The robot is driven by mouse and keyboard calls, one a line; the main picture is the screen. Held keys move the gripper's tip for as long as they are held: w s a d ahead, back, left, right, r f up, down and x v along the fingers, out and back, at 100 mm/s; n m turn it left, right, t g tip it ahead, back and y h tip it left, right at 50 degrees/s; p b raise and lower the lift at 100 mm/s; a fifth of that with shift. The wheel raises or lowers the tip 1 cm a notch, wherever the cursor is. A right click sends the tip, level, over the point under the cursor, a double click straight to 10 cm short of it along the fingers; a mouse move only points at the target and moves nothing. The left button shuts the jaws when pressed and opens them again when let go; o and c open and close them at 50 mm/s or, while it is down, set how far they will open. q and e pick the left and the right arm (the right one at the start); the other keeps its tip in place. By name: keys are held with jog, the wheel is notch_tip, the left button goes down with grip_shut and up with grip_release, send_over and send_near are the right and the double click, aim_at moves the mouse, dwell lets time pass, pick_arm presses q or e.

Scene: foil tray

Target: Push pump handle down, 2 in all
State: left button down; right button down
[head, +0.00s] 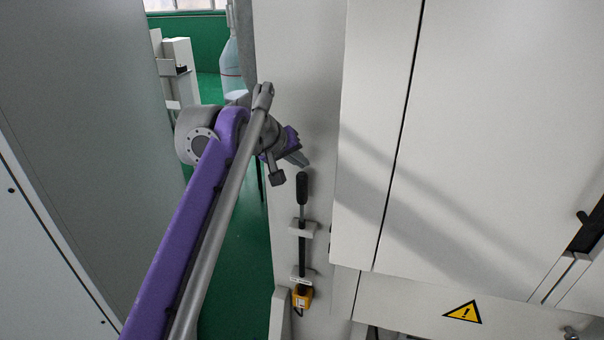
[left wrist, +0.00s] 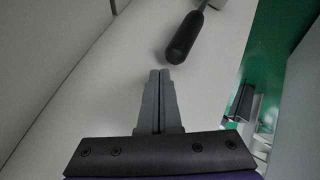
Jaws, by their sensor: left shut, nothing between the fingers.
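The pump handle (head: 302,190) is a black grip on a thin upright rod, mounted on the narrow white side panel in the head view. Its black grip (left wrist: 185,38) also shows in the left wrist view, ahead of the fingertips and a little to the right. My left gripper (head: 301,158) is just above the top of the handle in the head view. Its fingers (left wrist: 158,74) are closed together and empty, with a small gap in the picture between them and the grip. My right gripper is in neither view.
A yellow box (head: 302,297) sits below the handle's rod. White cabinet doors (head: 480,120) stand to the right, with a warning triangle (head: 463,312) low down. A tall grey panel (head: 85,110) stands left. Green floor (head: 235,270) shows between them.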

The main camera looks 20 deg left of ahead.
aim_at(300, 181)
pick_arm(q)
jog(key=shift+f, duration=0.15)
dwell(0.3)
jog(key=shift+f, duration=0.3)
